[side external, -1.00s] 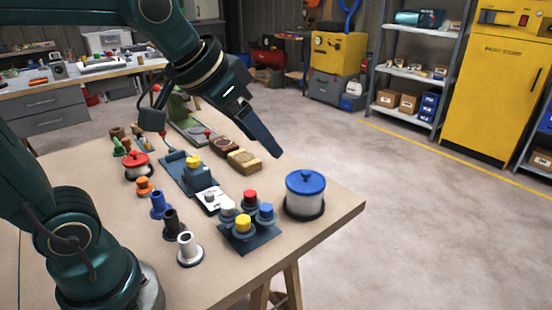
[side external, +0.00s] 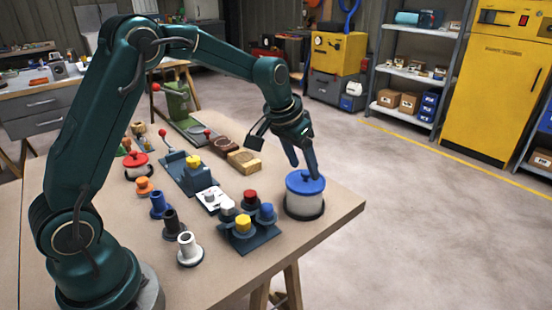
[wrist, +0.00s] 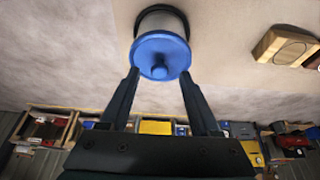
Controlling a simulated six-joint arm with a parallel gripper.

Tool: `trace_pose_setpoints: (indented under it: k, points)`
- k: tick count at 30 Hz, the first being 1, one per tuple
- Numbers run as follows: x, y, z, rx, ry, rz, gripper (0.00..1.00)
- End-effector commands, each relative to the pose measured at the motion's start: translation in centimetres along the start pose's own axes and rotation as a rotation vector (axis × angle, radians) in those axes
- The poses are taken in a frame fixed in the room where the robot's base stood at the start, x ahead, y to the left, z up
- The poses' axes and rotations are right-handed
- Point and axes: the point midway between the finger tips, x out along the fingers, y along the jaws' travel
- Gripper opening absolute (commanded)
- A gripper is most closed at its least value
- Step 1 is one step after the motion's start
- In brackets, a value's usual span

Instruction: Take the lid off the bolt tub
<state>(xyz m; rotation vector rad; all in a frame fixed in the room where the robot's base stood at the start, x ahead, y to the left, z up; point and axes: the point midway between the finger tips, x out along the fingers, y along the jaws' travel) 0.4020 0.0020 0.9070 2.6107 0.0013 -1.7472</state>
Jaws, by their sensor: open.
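The bolt tub (side external: 305,204) is a pale round tub with a dark base near the table's right corner. Its blue lid (side external: 300,182) with a small knob sits on top. In the wrist view the lid (wrist: 146,56) and its knob (wrist: 159,71) face me, with the tub (wrist: 160,22) behind. My gripper (side external: 305,172) is open and points down at the lid in the side view, its fingertips close to the knob. In the wrist view the fingers (wrist: 158,78) lie on either side of the knob, with clear space between. I cannot tell whether they touch the lid.
A dark tray (side external: 250,238) with coloured knobs stands left of the tub. A wooden block (side external: 245,162) lies behind it. A red-lidded tub (side external: 137,166) and several small spools stand farther left. The table's edge (side external: 345,221) is just right of the tub.

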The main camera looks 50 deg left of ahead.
Motion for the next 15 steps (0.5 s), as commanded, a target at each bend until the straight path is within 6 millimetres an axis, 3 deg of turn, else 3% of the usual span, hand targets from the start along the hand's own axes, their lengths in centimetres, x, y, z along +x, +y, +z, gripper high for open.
trace_pose_setpoints:
  k: [5,14,15]
  points:
    - [1.6,0.0,0.0,0.001,-0.001,0.001,0.63]
    - [1.9,0.0,0.0,0.001,0.002,0.0,0.63]
    - [1.9,0.0,0.0,0.001,0.002,0.0,0.48]
